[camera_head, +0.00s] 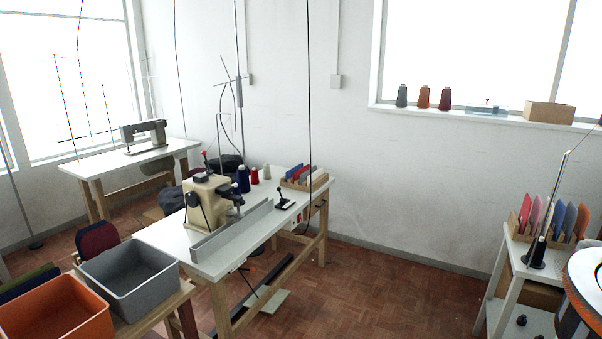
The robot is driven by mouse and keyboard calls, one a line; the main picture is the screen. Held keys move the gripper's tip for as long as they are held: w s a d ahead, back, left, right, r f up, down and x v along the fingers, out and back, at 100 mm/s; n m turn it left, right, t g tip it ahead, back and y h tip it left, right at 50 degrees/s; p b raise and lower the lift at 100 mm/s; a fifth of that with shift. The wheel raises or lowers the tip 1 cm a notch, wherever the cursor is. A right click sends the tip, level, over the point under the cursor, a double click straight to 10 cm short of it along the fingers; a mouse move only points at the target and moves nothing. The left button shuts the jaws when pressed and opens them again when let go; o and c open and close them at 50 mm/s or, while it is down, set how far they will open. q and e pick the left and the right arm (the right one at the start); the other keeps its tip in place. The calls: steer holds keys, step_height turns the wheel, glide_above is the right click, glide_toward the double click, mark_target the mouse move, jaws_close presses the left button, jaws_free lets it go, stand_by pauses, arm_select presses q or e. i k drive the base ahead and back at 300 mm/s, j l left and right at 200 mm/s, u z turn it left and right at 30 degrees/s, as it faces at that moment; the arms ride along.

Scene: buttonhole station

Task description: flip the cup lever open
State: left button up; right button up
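The beige buttonhole machine (208,200) stands on a white table (225,262) in the middle of the head view. A thin lever with a red tip (205,154) rises at the top of the machine. A small black device with an upright handle (285,203) sits on the same table, to the right of the machine. I cannot tell which of these, if either, is the cup lever, and the details are too small to read its position. Neither of my grippers is in view.
A long grey metal rail (233,230) runs along the table's front. Thread cones (243,179) and a card box (304,179) stand behind. A grey bin (129,279) and an orange bin (60,312) are at front left. A white stand (512,270) is at right; open floor (395,295) lies between.

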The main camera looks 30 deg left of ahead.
mark_target(203, 152)
steer(key=i+j+u, duration=0.3)
steer(key=i+u, duration=0.2)
steer(key=i, duration=0.4)
steer(key=i+l+u, duration=0.1)
steer(key=i+u, duration=0.35)
steer(key=i, duration=0.5)
